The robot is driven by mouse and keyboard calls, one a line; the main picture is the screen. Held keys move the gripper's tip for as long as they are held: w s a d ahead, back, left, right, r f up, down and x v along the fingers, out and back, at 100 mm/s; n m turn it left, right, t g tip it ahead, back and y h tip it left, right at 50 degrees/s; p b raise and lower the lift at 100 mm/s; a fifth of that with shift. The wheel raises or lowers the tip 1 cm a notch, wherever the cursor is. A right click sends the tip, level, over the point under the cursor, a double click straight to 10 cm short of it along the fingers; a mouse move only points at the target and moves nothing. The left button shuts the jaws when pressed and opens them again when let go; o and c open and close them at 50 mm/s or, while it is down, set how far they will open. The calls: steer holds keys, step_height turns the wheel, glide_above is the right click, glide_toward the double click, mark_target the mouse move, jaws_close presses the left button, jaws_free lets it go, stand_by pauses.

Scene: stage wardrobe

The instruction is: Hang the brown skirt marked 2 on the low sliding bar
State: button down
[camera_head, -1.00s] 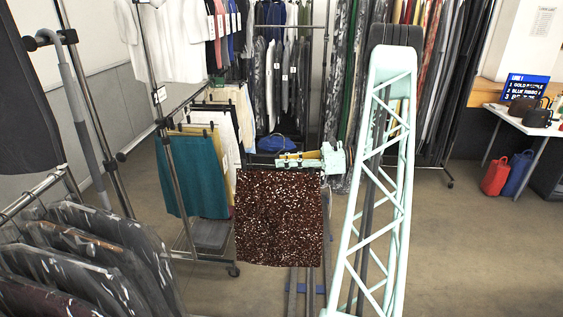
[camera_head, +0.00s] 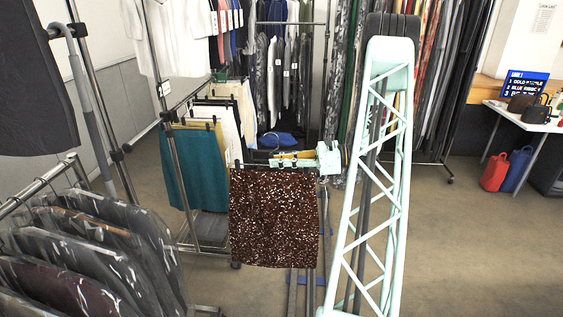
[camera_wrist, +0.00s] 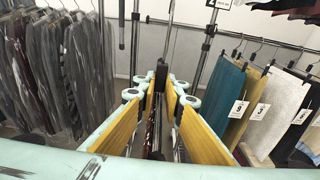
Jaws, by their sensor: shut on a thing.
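The brown sequined skirt (camera_head: 272,218) hangs upright, flat side toward the head camera, from clips on a dark hanger. My gripper (camera_head: 300,160) is at the hanger's top, right of centre. In the wrist view my gripper (camera_wrist: 160,88) has yellow pads either side of the hanger, and the skirt (camera_wrist: 152,130) shows as a thin edge-on strip. No number is readable on the skirt. A low rack bar (camera_head: 183,105) at the left carries a teal skirt (camera_head: 188,168), a mustard one and pale ones. The held skirt is apart from it, to the right.
Rack posts (camera_head: 172,150) stand left of the held skirt. Dark garments (camera_head: 85,255) fill the near left. A blue bag (camera_head: 276,139) lies behind. Long garments line the back. Floor at right is clear.

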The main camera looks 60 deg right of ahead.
steer(key=r+x, duration=0.3)
steer(key=x, duration=1.9)
steer(key=r+x, duration=0.3)
steer(key=x, duration=2)
steer(key=shift+w+a+b, duration=0.2)
steer(key=shift+w+b, duration=0.15)
steer(key=shift+w, duration=0.3)
stand_by(0.5)
steer(key=shift+r, duration=0.25)
stand_by(0.3)
steer(key=shift+w+a, duration=0.2)
steer(key=shift+w, duration=0.2)
stand_by(0.3)
steer(key=shift+x, duration=1.5)
